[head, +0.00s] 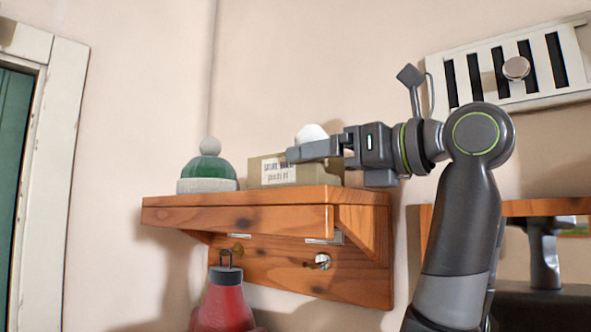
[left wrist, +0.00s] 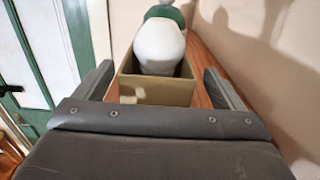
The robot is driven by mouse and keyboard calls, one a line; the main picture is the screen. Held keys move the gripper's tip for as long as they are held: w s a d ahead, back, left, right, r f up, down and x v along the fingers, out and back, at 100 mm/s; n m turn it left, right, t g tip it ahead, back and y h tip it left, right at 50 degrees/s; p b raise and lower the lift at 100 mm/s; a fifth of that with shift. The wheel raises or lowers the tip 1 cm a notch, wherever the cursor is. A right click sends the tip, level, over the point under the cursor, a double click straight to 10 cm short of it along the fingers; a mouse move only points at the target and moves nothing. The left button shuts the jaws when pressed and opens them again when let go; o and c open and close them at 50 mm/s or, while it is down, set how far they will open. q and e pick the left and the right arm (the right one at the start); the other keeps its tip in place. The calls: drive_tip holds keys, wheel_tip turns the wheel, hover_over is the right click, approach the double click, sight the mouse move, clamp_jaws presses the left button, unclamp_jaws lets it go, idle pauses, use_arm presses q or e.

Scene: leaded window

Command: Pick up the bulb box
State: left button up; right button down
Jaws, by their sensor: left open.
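The bulb box (head: 308,173) is a small tan open-topped carton with a printed label, standing on a wooden wall shelf (head: 240,218). A white rounded bulb (head: 312,132) sticks up out of it. My left gripper (head: 292,154) is open at the box's upper right part, its near finger in front of the box top in the head view. In the left wrist view the box (left wrist: 158,91) and bulb (left wrist: 158,48) lie ahead between the two spread fingers. I cannot tell whether a finger touches the box. My right gripper is not in view.
A green and white knit hat (head: 208,172) sits on the shelf left of the box. The wall is close behind. A white vent (head: 490,75) is at upper right.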

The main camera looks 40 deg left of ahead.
sight(271, 171)
use_arm(q)
drive_tip(key=a, duration=0.1)
drive_tip(key=a+p, duration=0.1)
drive_tip(key=a, duration=0.1)
drive_tip(key=shift+s+a+r, duration=0.15)
drive_tip(key=shift+s+r, duration=0.15)
drive_tip(key=shift+s, duration=0.05)
drive_tip(key=shift+a+f, duration=0.1)
drive_tip(key=shift+a, duration=0.25)
drive_tip(key=shift+d, duration=0.2)
drive_tip(key=shift+c, duration=0.4)
drive_tip(key=shift+d, duration=0.1)
drive_tip(key=shift+c, duration=1.1)
drive_tip(key=c, duration=0.8)
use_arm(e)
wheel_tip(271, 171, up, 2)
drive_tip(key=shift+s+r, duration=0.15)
